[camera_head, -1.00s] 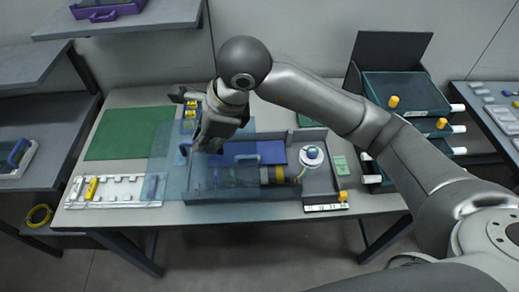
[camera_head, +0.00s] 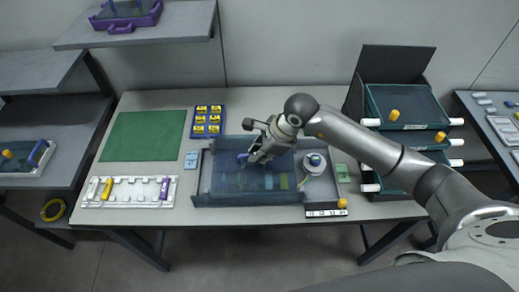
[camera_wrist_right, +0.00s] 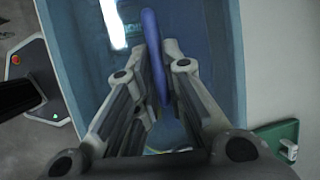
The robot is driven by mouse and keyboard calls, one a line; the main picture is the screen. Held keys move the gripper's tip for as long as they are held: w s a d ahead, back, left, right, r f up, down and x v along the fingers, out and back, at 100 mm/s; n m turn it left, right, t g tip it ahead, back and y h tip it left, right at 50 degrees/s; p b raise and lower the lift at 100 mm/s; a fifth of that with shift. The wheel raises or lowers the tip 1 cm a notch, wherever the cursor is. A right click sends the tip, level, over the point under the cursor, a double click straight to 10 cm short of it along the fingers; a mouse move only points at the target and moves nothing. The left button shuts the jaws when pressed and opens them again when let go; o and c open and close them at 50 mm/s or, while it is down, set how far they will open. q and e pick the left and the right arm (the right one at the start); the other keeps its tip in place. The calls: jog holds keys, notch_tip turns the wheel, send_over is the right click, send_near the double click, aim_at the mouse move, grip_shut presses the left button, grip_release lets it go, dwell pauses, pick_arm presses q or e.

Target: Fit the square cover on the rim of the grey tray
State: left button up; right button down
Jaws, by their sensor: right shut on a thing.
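The square cover (camera_head: 232,182) is a see-through blue sheet with a blue bar handle. It lies over the large left compartment of the grey tray (camera_head: 318,189), roughly lined up with its walls. I cannot tell whether it touches the rim all round or is slightly above it. My right gripper (camera_head: 247,158) is shut on the handle, near the cover's middle. In the right wrist view the handle (camera_wrist_right: 155,55) stands between the fingers, with the cover (camera_wrist_right: 85,75) spread below. Coloured items show dimly through the cover. My left gripper is not in view.
A white round spool (camera_head: 315,163) sits in the tray's uncovered right part. A green mat (camera_head: 142,136), a blue box with yellow pieces (camera_head: 208,121) and a white rack (camera_head: 128,191) are to the left. Teal drawers (camera_head: 408,105) stand at the back right.

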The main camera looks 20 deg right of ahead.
jog(key=shift+f, duration=0.15)
jog(key=c, duration=2)
grip_release()
jog(key=shift+f, duration=0.15)
jog(key=o, duration=0.5)
jog(key=shift+r, duration=0.35)
jog(key=b+v, duration=0.2)
jog(key=v, duration=0.9)
jog(key=shift+s+d+r, duration=0.15)
jog(key=shift+s+r, duration=0.05)
jog(key=shift+r, duration=0.1)
